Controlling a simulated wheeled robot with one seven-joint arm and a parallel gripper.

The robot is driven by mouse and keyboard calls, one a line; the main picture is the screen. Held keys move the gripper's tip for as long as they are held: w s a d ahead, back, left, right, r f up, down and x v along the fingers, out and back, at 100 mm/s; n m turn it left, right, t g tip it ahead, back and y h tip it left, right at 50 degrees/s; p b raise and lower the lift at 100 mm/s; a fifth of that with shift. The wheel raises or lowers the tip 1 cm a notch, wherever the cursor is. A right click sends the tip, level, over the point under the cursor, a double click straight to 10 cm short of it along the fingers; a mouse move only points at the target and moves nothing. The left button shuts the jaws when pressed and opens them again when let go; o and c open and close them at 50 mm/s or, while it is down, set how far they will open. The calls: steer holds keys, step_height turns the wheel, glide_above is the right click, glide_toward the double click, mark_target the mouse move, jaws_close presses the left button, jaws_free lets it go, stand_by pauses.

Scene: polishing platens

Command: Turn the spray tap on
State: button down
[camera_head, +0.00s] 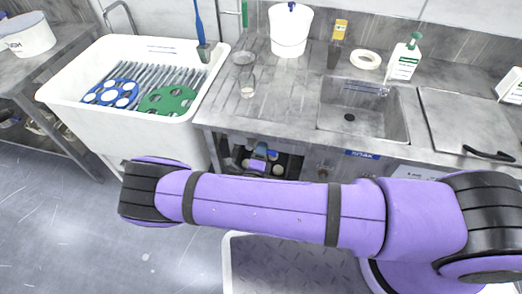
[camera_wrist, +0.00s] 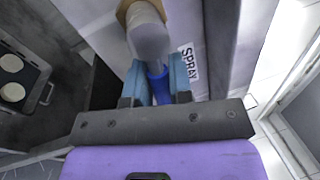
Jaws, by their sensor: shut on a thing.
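In the wrist view, the spray tap (camera_wrist: 148,40) has a grey rounded body with a brass-coloured collar above it. A blue part of it (camera_wrist: 158,88), which looks like its handle, sits between the fingers of my gripper (camera_wrist: 158,76). The blue-grey fingers are closed on this part from both sides. A panel marked SPRAY (camera_wrist: 188,58) is just to the right. The fingers hide much of the blue part, and I cannot tell how far it is turned. In the head view, the tap is not clearly visible; my arm crosses the foreground below the counter.
The steel counter (camera_head: 225,105) holds a white bucket (camera_head: 290,32), a green-topped bottle (camera_head: 404,60) and a tape roll (camera_head: 365,60) near a sink (camera_head: 360,112). A white tub (camera_head: 185,135) with blue and green discs stands left. Floor at lower left is clear.

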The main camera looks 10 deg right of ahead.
stand_by(0.3)
steer(key=c, duration=1)
jaws_free()
steer(key=shift+c, duration=0.2)
steer(key=v, duration=1.1)
steer(key=shift+r, duration=0.1)
